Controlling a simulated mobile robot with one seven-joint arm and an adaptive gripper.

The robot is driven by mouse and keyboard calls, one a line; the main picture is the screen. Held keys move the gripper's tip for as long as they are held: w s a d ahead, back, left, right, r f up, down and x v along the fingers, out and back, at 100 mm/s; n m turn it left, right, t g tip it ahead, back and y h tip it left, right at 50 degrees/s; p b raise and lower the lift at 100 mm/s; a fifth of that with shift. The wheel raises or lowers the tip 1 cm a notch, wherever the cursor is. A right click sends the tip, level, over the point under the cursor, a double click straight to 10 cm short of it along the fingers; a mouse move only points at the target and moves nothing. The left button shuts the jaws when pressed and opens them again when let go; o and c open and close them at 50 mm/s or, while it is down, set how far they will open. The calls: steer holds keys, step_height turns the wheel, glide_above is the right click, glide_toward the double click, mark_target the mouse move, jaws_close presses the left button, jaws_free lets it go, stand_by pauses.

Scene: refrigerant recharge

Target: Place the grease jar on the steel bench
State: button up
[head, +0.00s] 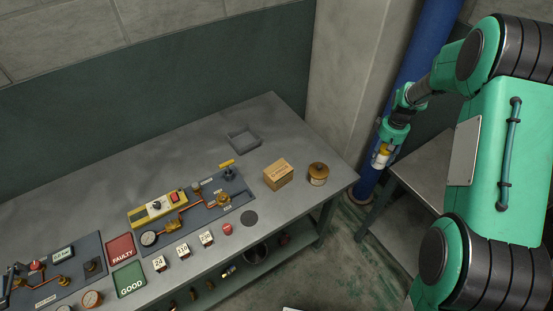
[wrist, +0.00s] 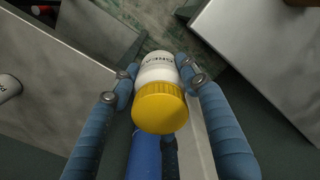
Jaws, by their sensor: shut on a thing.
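The grease jar (wrist: 158,100), white with a yellow lid, is held between the fingers of my gripper (wrist: 160,78) in the wrist view. Its lid faces the camera, and part of its label shows. In the head view the jar (head: 381,157) hangs below my gripper (head: 385,146), in the air near the blue pipe. A long grey metal bench (head: 90,195) fills the left and middle. A smaller grey metal table (head: 425,165) stands at right, partly hidden by my arm. The jar is apart from both surfaces.
A cardboard box (head: 278,174) and a brown-lidded jar (head: 318,174) stand near the long bench's right end. A shallow grey tray (head: 243,138) lies behind them. Gauge panels and signs crowd its front. The blue pipe (head: 415,75) rises behind my gripper. The small table's visible top is clear.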

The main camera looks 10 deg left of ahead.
steer(key=a+r+n+p, duration=0.1)
steer(key=a+n+p, duration=0.2)
steer(key=a, duration=3.3)
steer(key=n, duration=0.4)
steer(key=shift+s+a, duration=0.15)
steer(key=shift+a, duration=0.05)
steer(key=shift+w+a+f, duration=0.25)
steer(key=shift+w+a, duration=0.75)
steer(key=shift+w, duration=1.5)
steer(key=shift+w+a+f, duration=0.3)
steer(key=shift+w+a, duration=0.7)
steer(key=shift+w, duration=1.45)
steer(key=shift+w+a+f, duration=0.25)
steer(key=shift+w+a, duration=0.75)
steer(key=shift+w, duration=1.5)
steer(key=shift+f, duration=1.7)
steer(key=shift+f, duration=0.15)
